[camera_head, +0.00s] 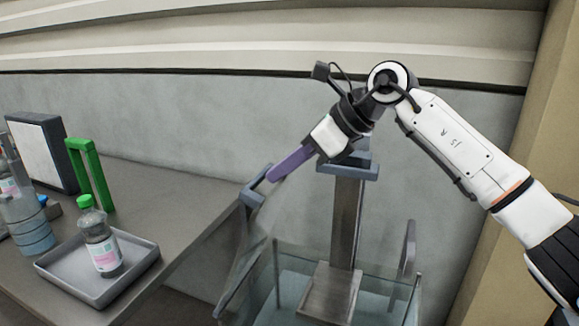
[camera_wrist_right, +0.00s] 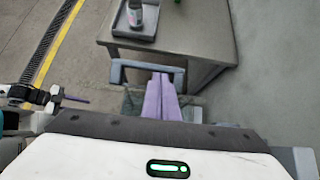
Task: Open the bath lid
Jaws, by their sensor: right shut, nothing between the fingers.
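The bath (camera_head: 400,292) is a clear-walled tank at the bottom centre of the head view. Its lid (camera_head: 243,262) looks like a clear pane tilted up steeply at the tank's left side. A blue-grey handle (camera_head: 253,190) is at the lid's top; it also shows in the wrist view (camera_wrist_right: 117,72). My right gripper (camera_head: 272,178) has its purple fingers shut and empty, with the tips at the handle. I cannot tell whether they touch it. In the wrist view the fingers (camera_wrist_right: 162,98) point at the handle. What seems my left gripper (camera_wrist_right: 75,99) shows small at the left there.
A grey table (camera_head: 190,203) stands left of the bath. It bears a grey tray (camera_head: 128,281) with a green-capped bottle (camera_head: 101,245), a green frame (camera_head: 93,175), a dark-edged panel (camera_head: 40,150) and more bottles (camera_head: 28,228). A metal column (camera_head: 343,225) rises at the bath.

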